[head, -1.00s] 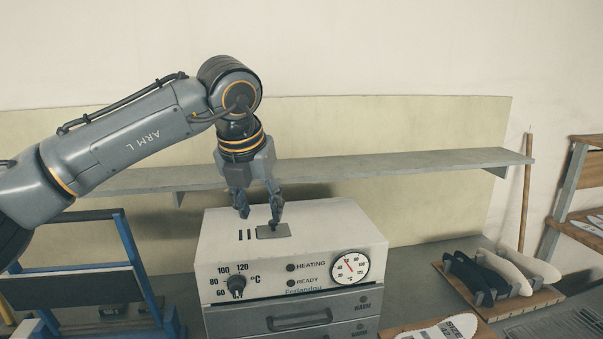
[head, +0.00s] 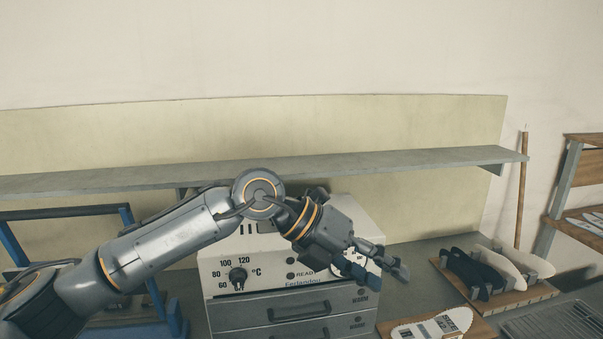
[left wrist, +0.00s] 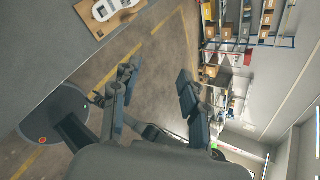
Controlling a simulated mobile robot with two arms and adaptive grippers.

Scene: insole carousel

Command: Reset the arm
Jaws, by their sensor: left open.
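My left gripper (head: 378,270) is open and empty in the head view. It is in front of the right part of the heater unit (head: 262,310) and points down to the right. My left arm and gripper cover part of the unit's top and front, including most of its round gauge.
A white insole (head: 432,326) lies on a wooden board at the lower right. A wooden rack (head: 512,296) holds dark and white shoe forms. A grey shelf (head: 420,162) runs along the back. A blue frame (head: 128,215) stands at the left.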

